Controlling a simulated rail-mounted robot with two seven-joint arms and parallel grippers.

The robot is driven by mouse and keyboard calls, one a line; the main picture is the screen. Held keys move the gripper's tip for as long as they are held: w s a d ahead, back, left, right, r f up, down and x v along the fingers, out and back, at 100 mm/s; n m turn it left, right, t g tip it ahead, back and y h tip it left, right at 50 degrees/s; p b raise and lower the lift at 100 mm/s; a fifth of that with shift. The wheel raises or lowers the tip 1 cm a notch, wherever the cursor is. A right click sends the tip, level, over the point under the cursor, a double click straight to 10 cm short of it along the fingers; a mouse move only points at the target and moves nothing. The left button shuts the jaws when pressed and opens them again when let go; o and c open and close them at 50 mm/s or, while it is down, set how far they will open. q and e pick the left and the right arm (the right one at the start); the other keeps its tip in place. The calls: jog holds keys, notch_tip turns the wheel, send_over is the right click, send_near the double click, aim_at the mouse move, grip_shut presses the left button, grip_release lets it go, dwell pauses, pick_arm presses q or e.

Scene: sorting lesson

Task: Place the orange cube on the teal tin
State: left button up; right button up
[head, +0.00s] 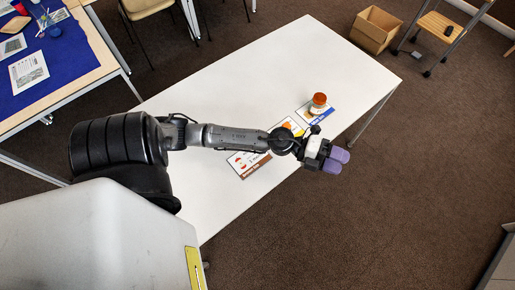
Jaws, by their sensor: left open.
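My left gripper (339,161) reaches over the right long edge of the white table (240,85), with its two purple fingers apart and nothing seen between them. A small jar-like thing with an orange-red top (319,98) and a pale body stands on a blue-edged card (326,115), a little beyond the gripper. An orange patch (287,125) shows on a yellow-edged card, partly behind my arm; I cannot tell whether it is a cube or print. I cannot make out a teal tin. My right gripper is not in view.
A brown-edged picture card (246,170) lies below my forearm. The table's far half is bare. A table with a blue cloth (60,62) stands at left.

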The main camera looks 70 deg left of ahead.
pick_arm(q)
jog(key=s+a+f+n+y, duration=0.2)
jog(key=s+a+n+y, duration=0.15)
jog(key=n+y, duration=0.5)
jog(key=s+a+f+n+y, duration=0.2)
jog(key=s+f+n+y, duration=0.3)
jog(key=n, duration=0.7)
jog(key=s+d+f+g, duration=0.1)
jog(key=s+d+g, duration=0.1)
jog(key=s, duration=0.3)
jog(key=s+d+f+n+g+h, duration=0.1)
jog(key=s+d+g, duration=0.1)
jog(key=s+g, duration=0.3)
jog(key=s+d+f+n+g+h, duration=0.1)
jog(key=s+d+f+g, duration=0.1)
jog(key=s+g, duration=0.1)
jog(key=shift+s+d, duration=0.25)
jog(key=shift+s, duration=0.65)
